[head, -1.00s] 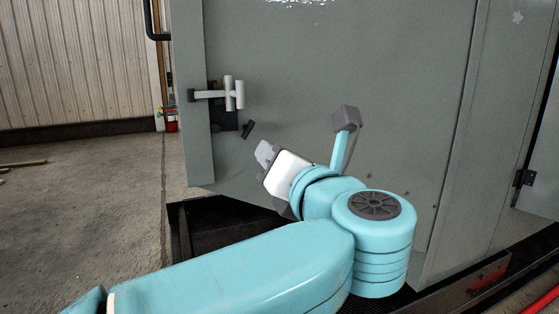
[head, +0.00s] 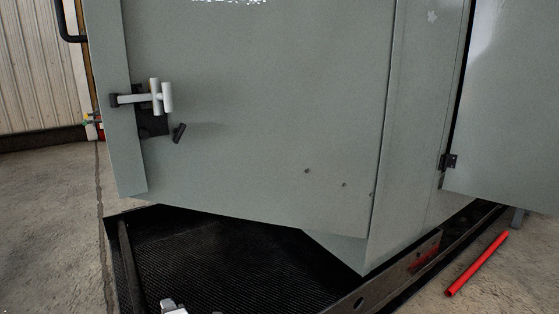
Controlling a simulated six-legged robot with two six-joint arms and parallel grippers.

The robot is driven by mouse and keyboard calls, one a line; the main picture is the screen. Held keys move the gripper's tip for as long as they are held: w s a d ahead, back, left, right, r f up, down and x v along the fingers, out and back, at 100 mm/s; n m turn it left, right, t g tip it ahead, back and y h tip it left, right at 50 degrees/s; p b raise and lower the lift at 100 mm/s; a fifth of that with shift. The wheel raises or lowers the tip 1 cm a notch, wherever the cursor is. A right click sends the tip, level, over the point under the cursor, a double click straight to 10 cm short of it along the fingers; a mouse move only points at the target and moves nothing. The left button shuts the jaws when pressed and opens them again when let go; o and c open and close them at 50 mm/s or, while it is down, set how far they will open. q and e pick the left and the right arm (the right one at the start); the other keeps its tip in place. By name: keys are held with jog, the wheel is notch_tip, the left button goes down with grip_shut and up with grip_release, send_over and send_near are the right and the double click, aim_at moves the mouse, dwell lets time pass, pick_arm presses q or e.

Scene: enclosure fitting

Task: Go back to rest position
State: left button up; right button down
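A small white and grey part, which looks like the tip of my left gripper (head: 173,307), just shows at the bottom edge of the head view. The rest of that arm is out of the picture, and whether the fingers are open or shut cannot be told. It is well below the grey enclosure panel (head: 260,120) and apart from the light T-shaped latch handle (head: 161,97). My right gripper is not in view.
The dark base frame (head: 345,297) with a black ribbed floor (head: 220,265) lies below the panel. Another grey panel (head: 510,110) with a black hinge (head: 448,161) stands at right. A red bar (head: 477,264) lies on the concrete floor (head: 50,240).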

pick_arm(q)
jog(key=s+d+f+m+g+h, duration=0.2)
jog(key=s+f+m+h, duration=0.35)
jog(key=f, duration=0.85)
jog(key=s+d+f+m+g+h, duration=0.25)
jog(key=s+f+m, duration=0.2)
jog(key=s, duration=0.35)
jog(key=s+d+f+m+g+h, duration=0.1)
jog(key=s+d+f+m+g, duration=0.15)
jog(key=s+d+f, duration=0.35)
jog(key=s+d+r+m+g+h, duration=0.1)
jog(key=s+d+m+g+h, duration=0.1)
jog(key=s+m, duration=0.35)
jog(key=s+d+r+m+g+h, duration=0.1)
jog(key=s+d+m+g, duration=0.15)
jog(key=s, duration=0.55)
notch_tip(320, 180, up, 16)
jog(key=p, duration=1.7)
jog(key=shift+w+d+r+m+p, duration=0.15)
jog(key=shift+r+m+p, duration=0.1)
jog(key=shift+m+p, duration=0.1)
jog(key=shift+c, duration=0.3)
